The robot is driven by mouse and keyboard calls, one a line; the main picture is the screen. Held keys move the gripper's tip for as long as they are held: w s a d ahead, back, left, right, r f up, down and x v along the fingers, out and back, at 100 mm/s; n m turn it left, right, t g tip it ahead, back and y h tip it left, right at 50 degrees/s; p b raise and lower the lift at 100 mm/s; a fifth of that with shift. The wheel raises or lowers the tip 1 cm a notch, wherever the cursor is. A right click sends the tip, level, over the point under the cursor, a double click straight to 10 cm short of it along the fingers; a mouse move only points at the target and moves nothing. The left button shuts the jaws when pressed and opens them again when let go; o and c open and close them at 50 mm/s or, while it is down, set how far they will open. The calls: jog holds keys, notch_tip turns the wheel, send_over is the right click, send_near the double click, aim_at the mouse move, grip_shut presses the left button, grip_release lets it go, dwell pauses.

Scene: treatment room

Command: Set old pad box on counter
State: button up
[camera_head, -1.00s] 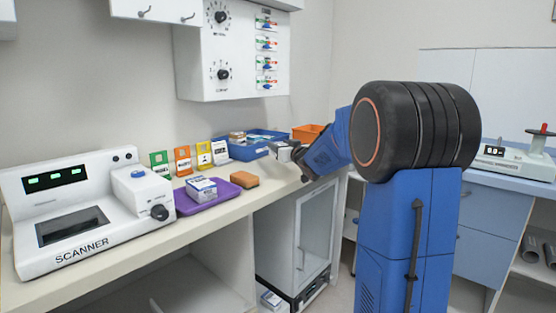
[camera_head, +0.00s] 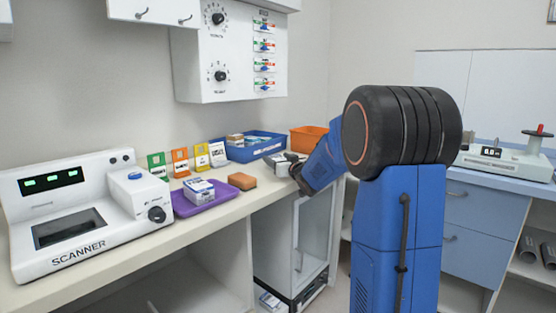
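My gripper (camera_head: 293,163) is over the front part of the counter (camera_head: 150,237), right of the blue tray, and is seen small and partly from behind. A small white and grey box (camera_head: 274,158) is at the gripper's tip, by the front right corner of the blue tray. I cannot tell whether the fingers still hold it or whether it rests on the counter. A white and blue box (camera_head: 198,190) sits in the purple tray (camera_head: 222,195). Which box is the old pad box is not readable.
A blue tray (camera_head: 236,154) with boxes and an orange bin (camera_head: 305,138) stand at the back. An orange-brown block (camera_head: 242,181) lies right of the purple tray. Several coloured cards (camera_head: 180,160) stand by the wall. The scanner (camera_head: 75,225) fills the left. Bare counter runs along the front edge.

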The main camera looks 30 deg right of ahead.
jog(key=shift+r, duration=0.15)
jog(key=s, duration=1.2)
jog(key=shift+a, duration=0.25)
